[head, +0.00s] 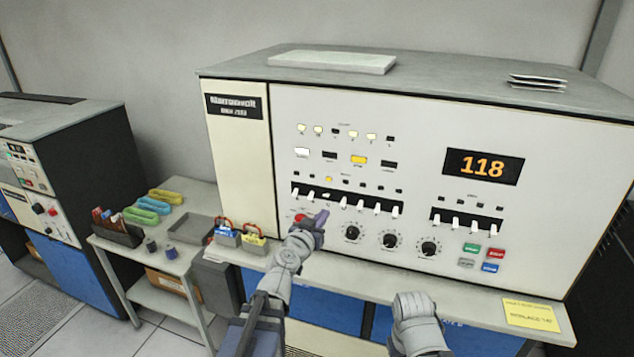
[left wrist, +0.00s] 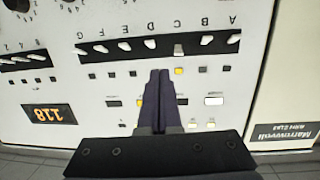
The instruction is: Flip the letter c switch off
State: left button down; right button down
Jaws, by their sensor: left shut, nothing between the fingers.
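The letter C switch (left wrist: 179,50) is the third white toggle from the A end of the lettered row. In the left wrist view, which is upside down, it tips opposite to its neighbours, and the lamp beside it glows yellow. In the head view the C switch (head: 327,195) points up while the others hang down. My left gripper (head: 321,216) is shut and empty, just below the lettered row in the head view. In the left wrist view its fingertips (left wrist: 160,72) appear near switches C and D. Contact with the panel cannot be told.
A red button (head: 299,217) and black knobs (head: 390,240) sit below the switches. A second switch row (head: 465,222) and an orange 118 display (head: 483,167) are to the right. A side table (head: 168,262) with trays and card bundles stands left. My right arm is low in front.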

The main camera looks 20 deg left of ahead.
aim_at(329, 186)
pick_arm(q)
jog(key=a, duration=0.1)
jog(key=a+r, duration=0.1)
jog(key=y, duration=0.1)
jog(key=shift+a+r+n, duration=0.25)
jog(key=shift+a+n, duration=0.15)
jog(key=shift+w, duration=0.1)
jog(key=w, duration=0.6)
jog(key=w+f, duration=0.1)
jog(key=w, duration=0.3)
jog(key=shift+d+b, duration=0.15)
jog(key=shift+b, duration=0.15)
jog(key=shift+s+r, duration=0.1)
